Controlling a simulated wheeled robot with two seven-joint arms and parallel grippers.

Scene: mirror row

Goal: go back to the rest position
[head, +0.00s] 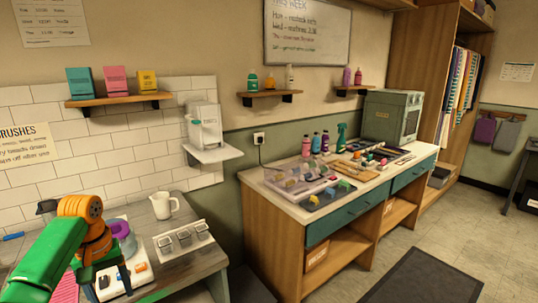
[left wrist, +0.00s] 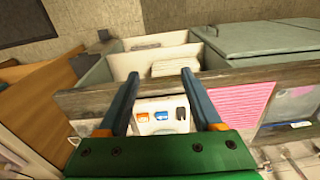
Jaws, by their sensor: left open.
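My left arm, green with an orange joint, comes in at the lower left of the head view. My left gripper (head: 104,282) is over the near end of the grey wooden table (head: 205,262). In the left wrist view its two blue-grey fingers (left wrist: 160,74) stand wide apart with nothing held between them. A white tray (left wrist: 150,128) with orange, blue and dark pieces shows beyond and between the fingers. My right gripper is in neither view.
A purple-rimmed container (head: 122,232) stands close beside the gripper. A white jug (head: 162,206) and a rack of grey cups (head: 183,241) stand farther along the table. A pink ribbed mat (left wrist: 236,104) lies nearby. A long counter (head: 262,183) and open floor are to the right.

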